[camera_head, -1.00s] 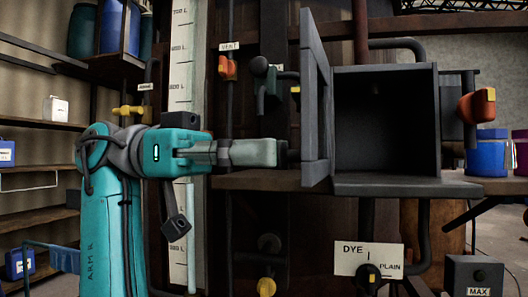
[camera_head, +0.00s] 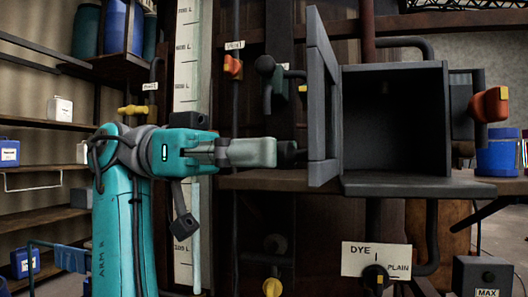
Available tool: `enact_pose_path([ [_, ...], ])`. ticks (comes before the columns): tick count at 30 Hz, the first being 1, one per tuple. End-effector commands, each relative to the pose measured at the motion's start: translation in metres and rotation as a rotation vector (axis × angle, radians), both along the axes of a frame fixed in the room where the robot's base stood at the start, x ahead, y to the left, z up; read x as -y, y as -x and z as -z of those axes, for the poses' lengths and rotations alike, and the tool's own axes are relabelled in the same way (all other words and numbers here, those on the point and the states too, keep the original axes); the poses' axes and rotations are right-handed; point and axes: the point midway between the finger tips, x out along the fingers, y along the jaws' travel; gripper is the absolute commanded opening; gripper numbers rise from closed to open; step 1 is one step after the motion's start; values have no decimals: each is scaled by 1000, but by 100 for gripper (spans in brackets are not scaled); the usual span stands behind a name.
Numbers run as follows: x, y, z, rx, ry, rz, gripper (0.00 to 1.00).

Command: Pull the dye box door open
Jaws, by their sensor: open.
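The dye box (camera_head: 394,120) is a dark grey open-fronted box, and its inside looks empty. Its grey door (camera_head: 318,110) stands swung wide open at the left side of the opening, seen nearly edge-on. My gripper (camera_head: 292,153) is at the end of the teal arm, just left of the door at the height of its lower half. It is open. Its fingertips are dark and small against the door's left side, and I cannot tell whether they touch it. A white label reading DYE and PLAIN (camera_head: 360,258) hangs below the box.
A brown ledge (camera_head: 262,181) runs beneath the box. An orange-red valve handle (camera_head: 489,104) is right of the box, with a blue container (camera_head: 497,157) beyond. Pipes and a red valve (camera_head: 233,67) stand behind my arm. Shelves (camera_head: 40,122) line the left.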

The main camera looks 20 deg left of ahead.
Motion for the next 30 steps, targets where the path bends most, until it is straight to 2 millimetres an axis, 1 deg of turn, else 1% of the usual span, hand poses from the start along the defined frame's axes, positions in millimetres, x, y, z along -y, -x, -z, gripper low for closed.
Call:
enact_pose_path([
  [5,0,0,-13,1,-1,0,53],
  [15,0,0,-70,1,-1,0,53],
  [18,0,0,-83,0,-1,0,53],
  [24,0,0,-97,0,0,0,53],
  [30,0,0,-100,0,0,0,53],
])
